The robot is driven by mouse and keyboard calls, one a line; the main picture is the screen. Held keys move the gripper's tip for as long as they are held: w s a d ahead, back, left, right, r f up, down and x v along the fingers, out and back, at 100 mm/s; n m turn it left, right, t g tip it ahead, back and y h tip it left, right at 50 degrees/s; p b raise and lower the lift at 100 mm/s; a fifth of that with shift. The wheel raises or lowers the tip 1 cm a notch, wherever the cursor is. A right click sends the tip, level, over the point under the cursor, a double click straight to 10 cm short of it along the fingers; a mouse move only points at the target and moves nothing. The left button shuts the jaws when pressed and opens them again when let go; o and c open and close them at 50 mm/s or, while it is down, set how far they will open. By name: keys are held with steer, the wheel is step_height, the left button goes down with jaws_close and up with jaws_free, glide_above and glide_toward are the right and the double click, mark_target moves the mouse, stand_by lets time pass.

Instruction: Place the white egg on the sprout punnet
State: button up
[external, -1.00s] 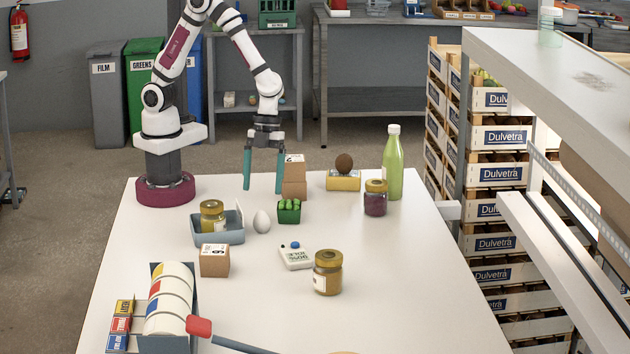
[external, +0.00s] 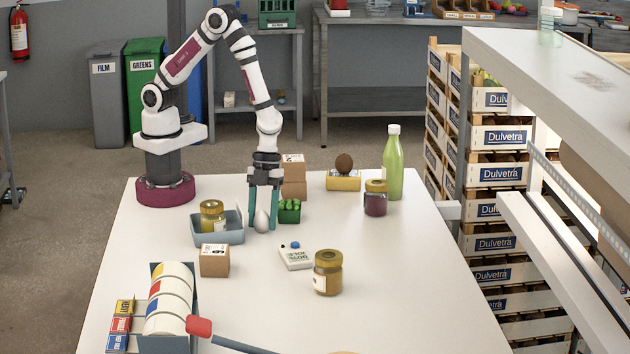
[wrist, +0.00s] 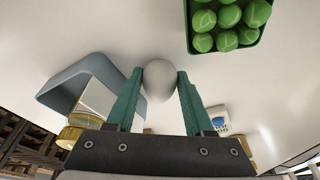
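The white egg (external: 262,221) stands upright on the table, just right of the blue tray. My gripper (external: 262,226) points straight down over it, with one teal finger on each side. In the wrist view the egg (wrist: 159,80) sits between the fingertips (wrist: 160,76), which appear to touch both its sides. The gripper looks shut on the egg, which is still at table level. The sprout punnet (external: 289,212), a small green box full of round green sprouts, stands just right of the gripper. It also shows at the top of the wrist view (wrist: 228,22).
The blue tray (external: 204,238) with a jar (external: 212,215) is close on the left. A brown egg on a yellow block (external: 343,182), a dark jar (external: 376,199) and a green bottle (external: 392,165) are farther right.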

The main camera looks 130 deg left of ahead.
steer(key=shift+c, duration=1.3)
step_height(320, 180, up, 8)
steer(key=shift+r, duration=0.2)
step_height(320, 180, up, 7)
steer(key=s+d, duration=0.2)
glide_above(288, 204)
steer(key=f, duration=0.6)
steer(key=shift+s+a+f, duration=0.1)
steer(key=shift+a+f, duration=0.2)
steer(key=shift+a, duration=0.05)
step_height(288, 204, down, 3)
steer(key=shift+f, duration=0.5)
steer(key=o, duration=1)
steer(key=shift+f, duration=0.1)
